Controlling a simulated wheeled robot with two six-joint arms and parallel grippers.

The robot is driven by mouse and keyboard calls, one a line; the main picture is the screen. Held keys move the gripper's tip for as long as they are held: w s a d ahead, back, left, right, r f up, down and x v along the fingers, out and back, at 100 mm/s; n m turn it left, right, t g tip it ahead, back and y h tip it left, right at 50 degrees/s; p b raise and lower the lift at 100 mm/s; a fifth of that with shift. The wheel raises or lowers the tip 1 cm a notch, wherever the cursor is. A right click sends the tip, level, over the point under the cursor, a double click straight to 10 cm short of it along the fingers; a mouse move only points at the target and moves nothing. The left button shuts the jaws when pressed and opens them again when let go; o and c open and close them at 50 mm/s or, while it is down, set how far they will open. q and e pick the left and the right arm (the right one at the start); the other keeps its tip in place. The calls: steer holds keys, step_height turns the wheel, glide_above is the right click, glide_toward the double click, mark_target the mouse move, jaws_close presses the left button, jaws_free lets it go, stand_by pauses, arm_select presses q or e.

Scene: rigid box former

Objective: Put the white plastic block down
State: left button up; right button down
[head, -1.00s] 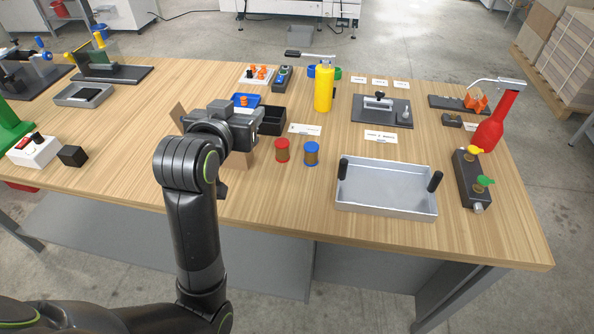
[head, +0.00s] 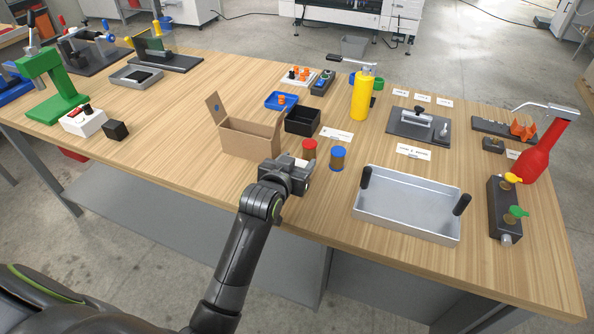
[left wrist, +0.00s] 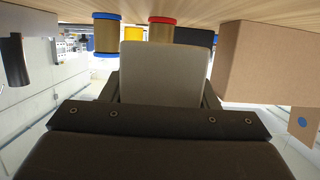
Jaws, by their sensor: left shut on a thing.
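My left gripper (head: 298,168) is shut on the white plastic block (left wrist: 163,75), which fills the space between the fingers in the left wrist view. In the head view the gripper hides most of the block; only a pale bit shows by the fingers. The gripper is near the table's front edge, to the right of and in front of the open cardboard box (head: 250,137). I cannot tell whether the block touches the wooden table (head: 190,140). My right gripper is not in view.
A red spool (head: 309,150) and a blue spool (head: 338,158) stand close beyond the gripper. A black bin (head: 302,121) stands behind them. A grey tray (head: 405,225) with black handles lies to the right.

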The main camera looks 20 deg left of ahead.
arm_select(q)
steer(key=shift+f, duration=1.45)
steer(key=shift+f, duration=0.2)
steer(key=o, duration=1)
steer(key=shift+o, duration=0.2)
steer(key=shift+r, duration=0.15)
